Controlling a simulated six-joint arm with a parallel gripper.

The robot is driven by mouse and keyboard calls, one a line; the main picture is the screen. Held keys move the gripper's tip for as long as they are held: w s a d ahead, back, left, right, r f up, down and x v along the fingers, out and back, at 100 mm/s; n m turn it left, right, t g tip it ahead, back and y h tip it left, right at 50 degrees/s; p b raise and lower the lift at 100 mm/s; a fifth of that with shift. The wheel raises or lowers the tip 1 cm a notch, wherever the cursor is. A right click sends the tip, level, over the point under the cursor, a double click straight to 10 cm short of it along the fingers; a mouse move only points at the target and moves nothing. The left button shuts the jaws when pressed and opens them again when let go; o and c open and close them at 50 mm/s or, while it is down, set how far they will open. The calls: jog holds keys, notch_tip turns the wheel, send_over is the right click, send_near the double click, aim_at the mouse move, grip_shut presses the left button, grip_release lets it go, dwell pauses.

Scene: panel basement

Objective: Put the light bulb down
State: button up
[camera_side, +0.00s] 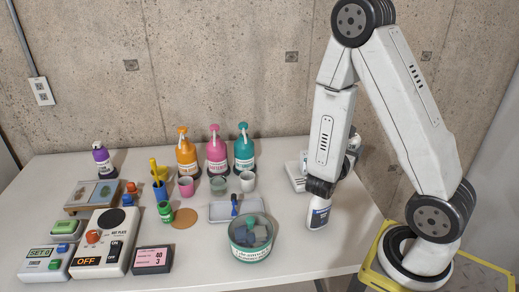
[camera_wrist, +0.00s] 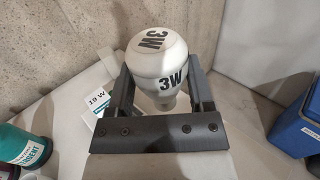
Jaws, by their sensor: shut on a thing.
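The light bulb (camera_wrist: 160,62) is white and rounded, marked 3W, and fills the middle of the wrist view. My gripper (camera_wrist: 161,88) is shut on it, with one dark finger on each side near its narrower lower part. The bulb sits upright in the picture between the fingers. In the side view my forearm hides most of the gripper and the bulb, so I cannot tell how high the bulb is above the table.
The white table (camera_side: 210,270) holds a round tub (camera_side: 250,240), a grey tray (camera_side: 222,211), cups, pump bottles and a hot plate (camera_side: 103,243). White boxes (camera_side: 295,180) stand beside my arm. The wrist view shows a teal bottle (camera_wrist: 25,145) and a blue box (camera_wrist: 298,125). A concrete wall stands behind.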

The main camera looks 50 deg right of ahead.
jog(key=shift+w+a+r, duration=0.2)
jog(key=shift+r, duration=0.2)
jog(key=shift+w+a+r, duration=0.15)
jog(key=shift+w+r, duration=0.05)
jog(key=shift+r, duration=0.2)
jog(key=w+a+f+n+t+y, duration=0.2)
jog(key=w+a+n+t+y, duration=0.3)
jog(key=w+a, duration=0.5)
jog(key=w+a+f+n+t+y, duration=0.2)
jog(key=w+a+n+t+y, duration=0.2)
jog(key=w+a+n+t, duration=0.3)
jog(key=w+a+t, duration=0.2)
jog(key=a+t, duration=0.1)
jog(key=a, duration=0.1)
jog(key=shift+w+f+y, duration=0.4)
jog(key=shift+r, duration=0.1)
notch_tip(320, 180, up, 10)
jog(key=w+n+t+y, duration=0.1)
jog(key=w+n+y, duration=0.1)
jog(key=y, duration=0.1)
jog(key=shift+t, duration=0.4)
